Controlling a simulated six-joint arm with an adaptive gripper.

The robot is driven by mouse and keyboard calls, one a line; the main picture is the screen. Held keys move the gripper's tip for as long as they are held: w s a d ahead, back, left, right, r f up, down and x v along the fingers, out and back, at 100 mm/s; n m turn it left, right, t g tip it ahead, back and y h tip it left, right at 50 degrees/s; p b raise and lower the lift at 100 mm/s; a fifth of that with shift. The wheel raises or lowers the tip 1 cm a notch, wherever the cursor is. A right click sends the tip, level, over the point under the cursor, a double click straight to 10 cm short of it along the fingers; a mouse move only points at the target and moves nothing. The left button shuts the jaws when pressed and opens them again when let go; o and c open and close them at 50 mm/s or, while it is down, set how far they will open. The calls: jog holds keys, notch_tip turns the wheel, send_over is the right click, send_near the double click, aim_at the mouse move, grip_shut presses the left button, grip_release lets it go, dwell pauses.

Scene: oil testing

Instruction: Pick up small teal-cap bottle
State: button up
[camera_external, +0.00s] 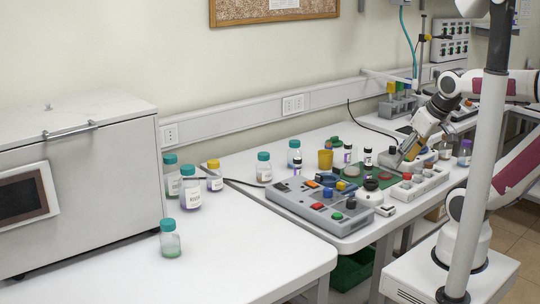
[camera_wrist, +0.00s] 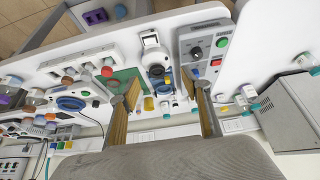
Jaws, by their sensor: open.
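Several teal-capped bottles stand upright in the external view. One with green contents (camera_external: 171,243) stands alone near the front of the left table. A larger labelled bottle (camera_external: 191,193) stands behind it, and another teal-capped bottle (camera_external: 264,170) stands farther right, behind the control box. I cannot tell for sure which one is the small one. My gripper (camera_external: 404,160) is over the right table, well to the right of these bottles. In the wrist view my gripper (camera_wrist: 165,93) has its fingers wide apart with nothing between them.
A grey control box (camera_external: 318,205) with coloured buttons stands between my gripper and the left bottles. A large white cabinet (camera_external: 80,185) borders the left bottles.

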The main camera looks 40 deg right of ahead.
jog(key=w+d+r+t+h, duration=0.1)
jog(key=w+d+r+t, duration=0.15)
jog(key=w, duration=0.65)
jog(key=w+d+r+n+t+h, duration=0.1)
jog(key=w+d+r, duration=0.25)
jog(key=w, duration=0.55)
jog(key=w+d+r+t, duration=0.2)
jog(key=w+r, duration=0.1)
jog(key=w, duration=0.7)
jog(key=w+a+f+n+t+y, duration=0.1)
jog(key=w+a+n+y, duration=0.1)
jog(key=w, duration=0.5)
jog(key=w+a+f+n+t+y, duration=0.1)
jog(key=w+a+n+t+y, duration=0.1)
jog(key=w, duration=0.5)
jog(key=w+a+f+n+y, duration=0.2)
jog(key=w+a+f+y, duration=0.1)
jog(key=w, duration=0.1)
jog(key=n+g+y, duration=0.4)
jog(key=g+y, duration=0.2)
jog(key=y, duration=0.1)
send_near(264, 167)
jog(key=w+r, duration=0.2)
jog(key=w, duration=0.1)
jog(key=shift+a, duration=0.15)
jog(key=shift+x, duration=1.35)
